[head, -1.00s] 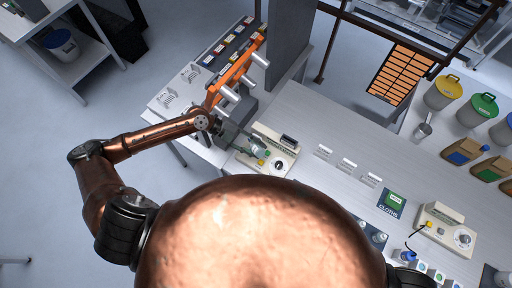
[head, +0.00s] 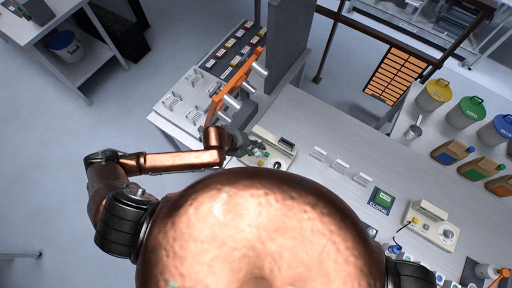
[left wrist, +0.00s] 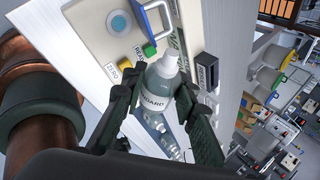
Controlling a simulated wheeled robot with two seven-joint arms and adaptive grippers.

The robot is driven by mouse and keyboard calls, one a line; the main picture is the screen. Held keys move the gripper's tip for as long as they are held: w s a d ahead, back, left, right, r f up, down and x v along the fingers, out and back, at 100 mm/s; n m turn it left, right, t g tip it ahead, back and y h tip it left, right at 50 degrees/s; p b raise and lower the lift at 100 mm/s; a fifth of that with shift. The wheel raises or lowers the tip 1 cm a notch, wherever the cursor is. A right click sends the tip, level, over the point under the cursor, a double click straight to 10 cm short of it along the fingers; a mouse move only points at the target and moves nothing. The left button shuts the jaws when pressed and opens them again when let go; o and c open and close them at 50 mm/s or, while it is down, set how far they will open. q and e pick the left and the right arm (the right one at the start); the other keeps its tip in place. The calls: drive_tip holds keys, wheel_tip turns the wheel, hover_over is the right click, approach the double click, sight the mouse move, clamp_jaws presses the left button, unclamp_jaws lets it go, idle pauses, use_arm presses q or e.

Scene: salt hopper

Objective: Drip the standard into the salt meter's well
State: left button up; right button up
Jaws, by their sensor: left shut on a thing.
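My left gripper (left wrist: 165,105) is shut on a white squeeze bottle (left wrist: 157,88), whose partly covered label reads like "STANDARD". In the left wrist view its nozzle points toward the upper part of the picture, over the cream salt meter (left wrist: 98,38). The meter has a yellow ZERO button (left wrist: 132,71), a green button (left wrist: 149,49), a round blue part in a grey ring (left wrist: 120,22) and a dark display (left wrist: 207,70). I cannot tell whether the nozzle is over the well or any drop falls. In the head view my left gripper (head: 246,147) is at the left side of this meter (head: 283,157).
An orange rack with grey cylinders (head: 232,84) stands close behind my left wrist. A grey post (head: 291,45) rises behind the meter. Small white label cards (head: 338,165), a green CLOTHS pad (head: 381,198) and a second meter (head: 432,224) are to the right.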

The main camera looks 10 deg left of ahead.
use_arm(q)
drive_tip(key=shift+s+d+r+m+t+y+p, duration=0.1)
drive_tip(key=shift+r+m+t+y+p, duration=0.35)
drive_tip(key=shift+m+t+y+p, duration=0.45)
drive_tip(key=shift+r+t+y, duration=0.15)
drive_tip(key=shift+t+y, duration=0.65)
drive_tip(key=t+y, duration=0.1)
drive_tip(key=m+t+y, duration=0.1)
drive_tip(key=t, duration=0.1)
drive_tip(key=shift+r+y, duration=0.3)
drive_tip(key=shift+r, duration=0.1)
drive_tip(key=m+t+y, duration=0.1)
drive_tip(key=r+m+t+y, duration=0.1)
drive_tip(key=t, duration=0.1)
drive_tip(key=shift+r, duration=0.1)
